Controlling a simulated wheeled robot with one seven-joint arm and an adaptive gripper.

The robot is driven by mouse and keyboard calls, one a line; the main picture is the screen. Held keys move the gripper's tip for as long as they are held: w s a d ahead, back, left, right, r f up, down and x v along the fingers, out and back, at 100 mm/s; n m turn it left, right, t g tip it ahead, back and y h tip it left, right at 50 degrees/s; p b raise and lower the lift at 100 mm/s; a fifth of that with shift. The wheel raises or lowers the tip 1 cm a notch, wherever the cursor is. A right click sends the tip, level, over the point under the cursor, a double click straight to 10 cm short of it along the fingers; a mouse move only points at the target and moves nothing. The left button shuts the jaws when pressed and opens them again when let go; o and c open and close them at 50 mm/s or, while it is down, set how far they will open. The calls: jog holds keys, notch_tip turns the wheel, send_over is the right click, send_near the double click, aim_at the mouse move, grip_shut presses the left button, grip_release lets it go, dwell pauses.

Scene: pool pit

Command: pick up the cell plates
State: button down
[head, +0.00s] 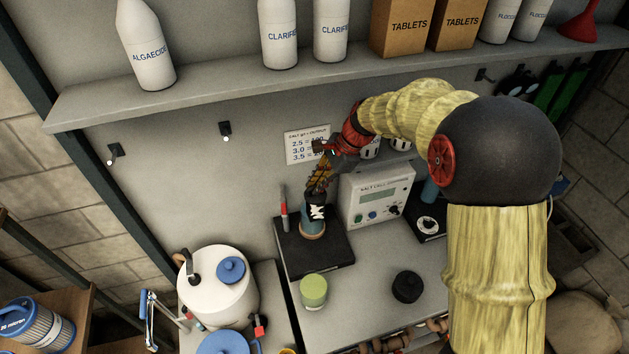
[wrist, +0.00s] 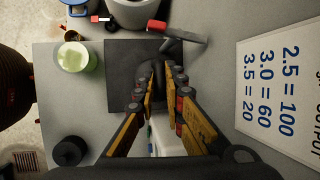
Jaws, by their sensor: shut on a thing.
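My gripper (head: 319,186) reaches down over a dark square pad (head: 333,256) on the counter. It also shows in the wrist view (wrist: 165,76), its two fingers close together at the tips. It is shut on a dark piece with white marks (head: 317,212), which looks like the cell plates. This piece is at the top of a teal cylinder (head: 313,228) with a tan base, standing on the pad. I cannot tell whether the piece is seated in the cylinder or just above it. In the wrist view the fingers largely hide what they hold.
A control box (head: 378,196) stands close right of the gripper. A red-and-grey upright tool (head: 284,208) is at the pad's back left. A green cup (head: 313,290) and black knob-like cap (head: 407,287) stand in front. A shelf with bottles (head: 278,35) overhangs behind.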

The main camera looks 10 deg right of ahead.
jog(key=s+d, duration=0.2)
jog(key=s, duration=1.2)
jog(key=shift+d+b, duration=0.4)
jog(key=shift+b, duration=0.05)
jog(key=c, duration=2.5)
grip_release()
grip_shut()
jog(key=shift+w, duration=0.1)
